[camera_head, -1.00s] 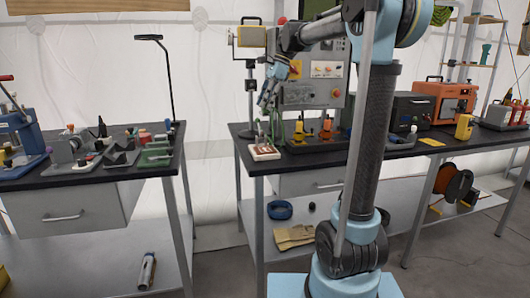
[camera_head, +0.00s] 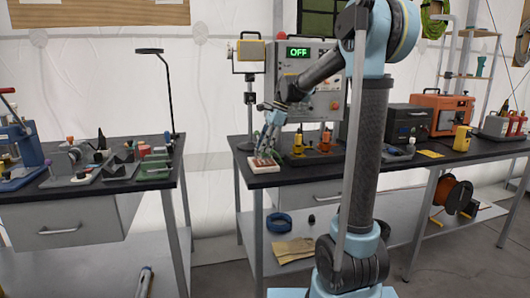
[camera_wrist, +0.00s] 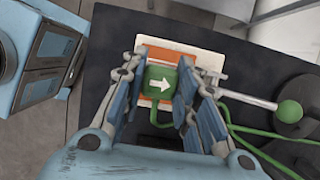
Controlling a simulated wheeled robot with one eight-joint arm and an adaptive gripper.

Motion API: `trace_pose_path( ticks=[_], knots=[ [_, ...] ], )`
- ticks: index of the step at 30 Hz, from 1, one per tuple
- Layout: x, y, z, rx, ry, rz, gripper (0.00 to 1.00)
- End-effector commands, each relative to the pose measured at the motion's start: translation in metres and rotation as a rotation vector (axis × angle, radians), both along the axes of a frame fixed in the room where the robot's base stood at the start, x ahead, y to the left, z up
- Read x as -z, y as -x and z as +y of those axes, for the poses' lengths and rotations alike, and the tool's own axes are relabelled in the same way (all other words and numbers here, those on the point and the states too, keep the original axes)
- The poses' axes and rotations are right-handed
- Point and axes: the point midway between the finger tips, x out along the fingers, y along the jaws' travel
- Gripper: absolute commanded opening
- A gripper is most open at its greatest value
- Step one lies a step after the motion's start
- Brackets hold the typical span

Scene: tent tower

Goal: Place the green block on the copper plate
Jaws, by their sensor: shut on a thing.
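The green block (camera_wrist: 160,83) carries a white arrow and sits between my gripper's fingers in the wrist view. The copper plate (camera_wrist: 182,56) is an orange-brown square on a white base (camera_wrist: 150,41), directly beyond the block in that view. The block covers part of the plate; whether it touches the plate cannot be told. My gripper (camera_wrist: 163,97) is shut on the block. In the head view, my gripper (camera_head: 268,146) is low over the white base (camera_head: 263,163) at the left end of the right-hand bench, and hides most of the block.
A metal rod with a green ball knob (camera_wrist: 289,111) lies right of the plate, with a green cable (camera_wrist: 262,133) near it. A control box reading OFF (camera_head: 299,52) stands behind. Yellow and orange parts on a dark stand (camera_head: 313,156) are just right of my gripper.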

Motion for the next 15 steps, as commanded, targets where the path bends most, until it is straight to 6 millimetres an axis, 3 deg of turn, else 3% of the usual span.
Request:
trace_pose_path(
  ticks=[5,15],
  knots=[
    [0.021,0.0,0.0,0.0,0.0,0.0,0.0],
    [0.024,-0.001,-0.001,0.001,0.0,0.0,0.0]
  ],
)
